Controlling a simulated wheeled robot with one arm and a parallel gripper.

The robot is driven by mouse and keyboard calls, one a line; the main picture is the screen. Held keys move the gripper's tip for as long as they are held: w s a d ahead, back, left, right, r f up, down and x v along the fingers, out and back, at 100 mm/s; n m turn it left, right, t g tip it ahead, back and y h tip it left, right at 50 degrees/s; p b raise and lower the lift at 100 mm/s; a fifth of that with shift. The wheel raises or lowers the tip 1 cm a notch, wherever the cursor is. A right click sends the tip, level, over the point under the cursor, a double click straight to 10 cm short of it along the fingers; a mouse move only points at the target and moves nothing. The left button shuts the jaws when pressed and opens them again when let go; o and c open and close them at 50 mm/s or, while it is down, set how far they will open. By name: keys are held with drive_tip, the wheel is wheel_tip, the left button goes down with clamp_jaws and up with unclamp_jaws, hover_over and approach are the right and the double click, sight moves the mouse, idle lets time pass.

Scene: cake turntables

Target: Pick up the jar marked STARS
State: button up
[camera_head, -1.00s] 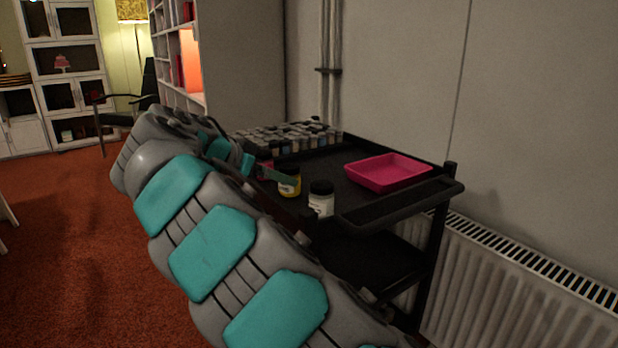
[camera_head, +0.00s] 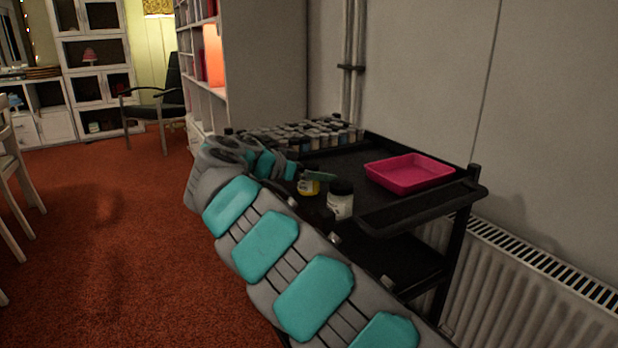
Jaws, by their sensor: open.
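A yellow-labelled jar (camera_head: 308,187) with a dark lid stands on the black cart's top, partly hidden by my gripper. A white-labelled jar (camera_head: 340,200) with a dark lid stands just right of it, nearer the front edge. The writing on both is too small to read, so I cannot tell which is marked STARS. My gripper (camera_head: 318,176) is over the cart's left part, its teal finger crossing in front of the yellow-labelled jar's upper part. The jaws are open and hold nothing that I can see. I cannot tell whether the finger touches the jar.
A pink tray (camera_head: 410,186) sits at the right of the black cart (camera_head: 400,218). Several small jars (camera_head: 312,134) stand in a rack at the cart's back. A radiator (camera_head: 540,280) and wall are close on the right. Red carpet (camera_head: 120,240) is open on the left.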

drive_tip(key=shift+x, duration=0.75)
drive_tip(key=c, duration=1.5)
